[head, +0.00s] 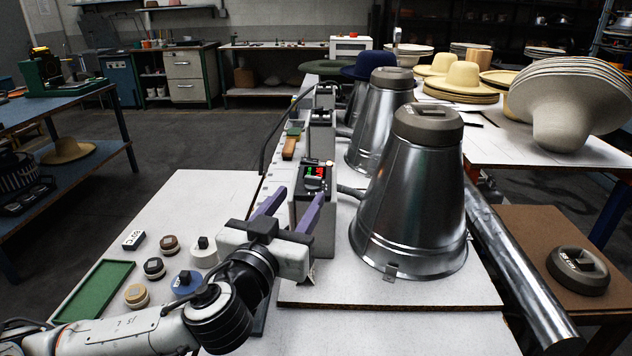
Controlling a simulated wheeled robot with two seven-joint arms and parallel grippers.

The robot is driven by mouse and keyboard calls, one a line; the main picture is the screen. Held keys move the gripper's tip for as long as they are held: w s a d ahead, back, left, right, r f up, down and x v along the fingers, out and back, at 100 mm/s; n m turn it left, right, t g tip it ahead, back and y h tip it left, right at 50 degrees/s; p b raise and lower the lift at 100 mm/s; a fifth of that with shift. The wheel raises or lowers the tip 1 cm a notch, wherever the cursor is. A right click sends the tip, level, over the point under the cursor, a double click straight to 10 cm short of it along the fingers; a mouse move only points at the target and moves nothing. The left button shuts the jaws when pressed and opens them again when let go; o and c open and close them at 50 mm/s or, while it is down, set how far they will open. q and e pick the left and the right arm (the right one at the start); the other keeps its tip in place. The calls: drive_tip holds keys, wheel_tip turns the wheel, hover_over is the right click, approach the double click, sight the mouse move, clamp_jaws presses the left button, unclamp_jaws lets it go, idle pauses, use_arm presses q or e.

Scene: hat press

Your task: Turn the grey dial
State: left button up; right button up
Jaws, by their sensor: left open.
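The control box (318,228) stands on the white bench left of the near metal cone. Its top panel has a small red and green display (315,171). A small dark grey dial (313,184) appears just below the display, partly hidden by a finger. My left gripper (302,191) reaches up from the lower left. Its two purple fingers are spread apart, with nothing seen held between them. The right fingertip is close to the dial in the picture; I cannot tell whether it touches. My right gripper is out of view.
Several loose round knobs, one blue (186,283), lie on the bench beside a green tray (95,290). The tall metal cone (415,215) stands close right of the box. Stacked hats (570,95) are at the right.

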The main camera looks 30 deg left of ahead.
sight(313, 179)
use_arm(q)
drive_tip(key=p+x, duration=0.1)
drive_tip(key=x, duration=0.7)
drive_tip(key=shift+w+a, duration=0.2)
drive_tip(key=shift+w, duration=0.25)
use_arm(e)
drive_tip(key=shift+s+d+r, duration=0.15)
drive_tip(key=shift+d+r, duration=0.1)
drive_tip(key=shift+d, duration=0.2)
use_arm(q)
drive_tip(key=c, duration=1.1)
drive_tip(key=shift+o, duration=0.2)
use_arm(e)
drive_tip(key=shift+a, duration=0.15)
use_arm(q)
drive_tip(key=shift+y, duration=0.3)
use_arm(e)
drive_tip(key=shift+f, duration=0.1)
